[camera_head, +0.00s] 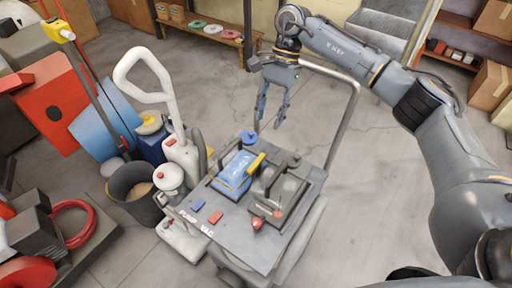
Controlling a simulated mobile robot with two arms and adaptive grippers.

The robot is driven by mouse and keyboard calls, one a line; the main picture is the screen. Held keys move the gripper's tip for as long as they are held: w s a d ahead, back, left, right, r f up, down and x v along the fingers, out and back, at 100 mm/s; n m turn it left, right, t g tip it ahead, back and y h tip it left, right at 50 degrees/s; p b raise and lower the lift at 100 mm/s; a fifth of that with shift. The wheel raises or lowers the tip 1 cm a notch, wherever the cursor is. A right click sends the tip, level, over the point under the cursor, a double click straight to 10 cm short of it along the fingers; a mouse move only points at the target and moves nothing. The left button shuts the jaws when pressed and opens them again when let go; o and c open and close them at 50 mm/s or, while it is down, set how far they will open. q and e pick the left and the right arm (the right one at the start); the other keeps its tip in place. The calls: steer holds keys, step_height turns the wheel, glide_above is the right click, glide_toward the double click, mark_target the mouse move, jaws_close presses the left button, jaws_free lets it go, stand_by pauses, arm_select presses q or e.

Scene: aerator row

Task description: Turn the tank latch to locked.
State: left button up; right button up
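The machine (240,250) has a grey top panel marked with "VAC" and stands in the middle. On its panel are a blue tank (233,172) and a dark grey housing (283,190). A yellow lever (256,163) lies slanted between them and may be the tank latch; I cannot read its locked mark. A blue knob (248,137) is at the far edge. My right gripper (268,124) points down with its fingers apart and empty, above and beyond the panel's far edge, near the blue knob. My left gripper is not in view.
A red knob (257,223) is on the panel's near side. A metal handle bar (345,125) rises at the panel's right. A white upright cleaner (178,150) and a dark bucket (137,190) stand close on the left. The floor (390,220) to the right is clear.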

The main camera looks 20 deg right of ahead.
steer(key=p, duration=0.1)
glide_toward(257, 161)
steer(key=shift+s+a+f, duration=0.1)
steer(key=shift+s+f, duration=0.3)
steer(key=shift+f, duration=0.05)
steer(key=p+x, duration=0.2)
steer(key=x, duration=0.4)
steer(key=shift+w+a+f, duration=0.1)
steer(key=shift+a+f, duration=0.05)
steer(key=shift+f, duration=0.35)
steer(key=shift+c, duration=0.9)
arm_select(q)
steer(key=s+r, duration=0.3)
arm_select(e)
jaws_close()
